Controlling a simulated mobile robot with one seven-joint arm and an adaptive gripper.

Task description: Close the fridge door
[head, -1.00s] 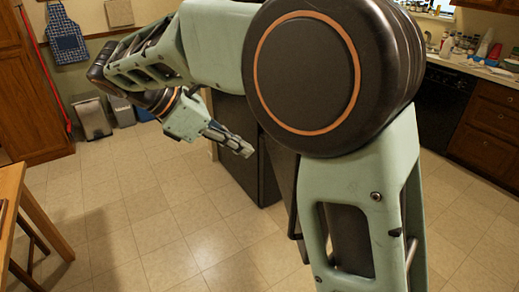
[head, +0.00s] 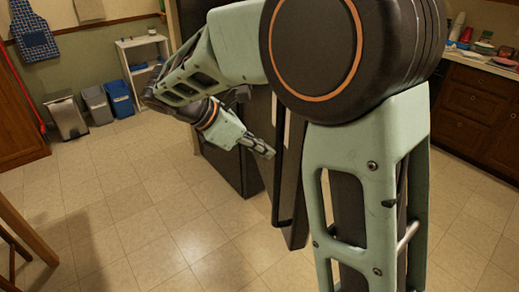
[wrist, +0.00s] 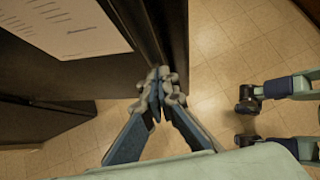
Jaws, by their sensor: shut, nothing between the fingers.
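The dark fridge (head: 232,172) stands behind my arm in the head view, partly hidden by it. Its door (head: 292,225) stands open, swung out toward me, with floor showing between it and the body. A long dark handle (head: 278,190) runs down the door. My gripper (head: 270,153) is shut and empty, at the door's left side near the handle. In the wrist view the closed fingertips (wrist: 160,84) are close to the dark vertical edge of the door (wrist: 174,35); I cannot tell whether they touch. A white paper (wrist: 68,25) is on the dark surface at left.
Tiled floor (head: 150,225) is free in front and to the left. A metal bin (head: 66,116), blue and grey bins and a white shelf (head: 146,62) stand at the back wall. A wooden table edge is at left, and a counter with wooden cabinets (head: 470,115) at right.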

